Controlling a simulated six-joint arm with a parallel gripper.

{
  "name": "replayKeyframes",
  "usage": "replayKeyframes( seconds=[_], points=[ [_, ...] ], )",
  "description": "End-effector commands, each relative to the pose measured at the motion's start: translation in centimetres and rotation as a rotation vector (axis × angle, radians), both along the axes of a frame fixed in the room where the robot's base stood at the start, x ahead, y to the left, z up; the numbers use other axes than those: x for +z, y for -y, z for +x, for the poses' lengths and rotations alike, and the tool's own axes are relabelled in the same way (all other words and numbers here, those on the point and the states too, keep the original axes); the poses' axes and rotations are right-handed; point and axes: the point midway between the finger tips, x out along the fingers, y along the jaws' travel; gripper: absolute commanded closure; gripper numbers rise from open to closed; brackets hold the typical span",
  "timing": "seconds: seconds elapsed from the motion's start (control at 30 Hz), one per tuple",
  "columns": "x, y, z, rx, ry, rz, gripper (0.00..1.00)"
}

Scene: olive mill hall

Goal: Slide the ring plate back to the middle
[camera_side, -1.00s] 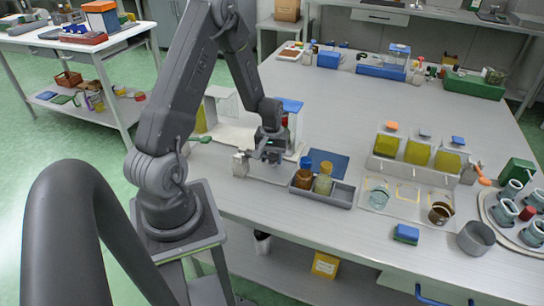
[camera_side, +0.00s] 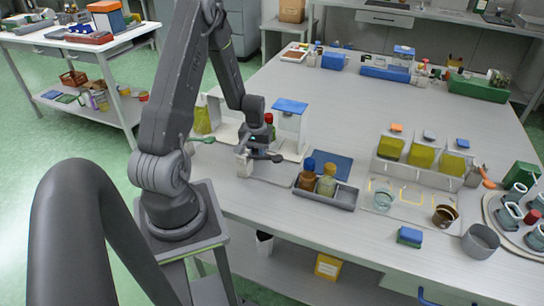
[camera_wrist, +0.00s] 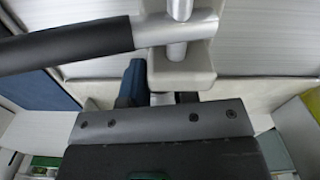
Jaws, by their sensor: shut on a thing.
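My gripper (camera_side: 259,153) is low at the near-left edge of the long table, shut on a small pale part that is mostly hidden. In the wrist view a narrow pale strip (camera_wrist: 160,99) shows between the dark fingers, just below a beige block (camera_wrist: 181,70). A silver rod and a lever with a black grip (camera_wrist: 70,45) cross above that block. In the side view a small pale block (camera_side: 244,166) stands close beside the gripper. I cannot tell for certain which part is the ring plate, as my gripper covers much of this spot.
A white stand with a blue top (camera_side: 290,106) stands just behind the gripper. A grey tray (camera_side: 343,197) with two jars and a dark blue mat (camera_side: 333,167) lie to the right. Further right are yellow-filled containers (camera_side: 421,155) and a round tray of cups. The table's far middle is clear.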

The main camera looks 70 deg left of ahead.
Motion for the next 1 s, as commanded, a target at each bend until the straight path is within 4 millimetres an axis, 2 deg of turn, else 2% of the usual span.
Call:
replayKeyframes(
  seconds=[0.03, 0.2, 0.6, 0.63, 0.87, 1.0],
  points=[
    [0.0, -1.1, -1.1, 0.012, 0.001, 0.0, 1.0],
    [0.0, -3.3, -3.2, 0.007, 0.002, 0.001, 1.0],
    [0.0, -3.8, -3.8, 0.001, 0.002, 0.002, 1.0],
    [0.0, -3.8, -3.8, 0.001, 0.002, 0.002, 0.72],
    [0.0, -3.8, -3.8, 0.0, 0.001, 0.002, 0.5],
    [0.0, -3.8, -3.8, 0.0, 0.001, 0.002, 0.48]
  ],
)
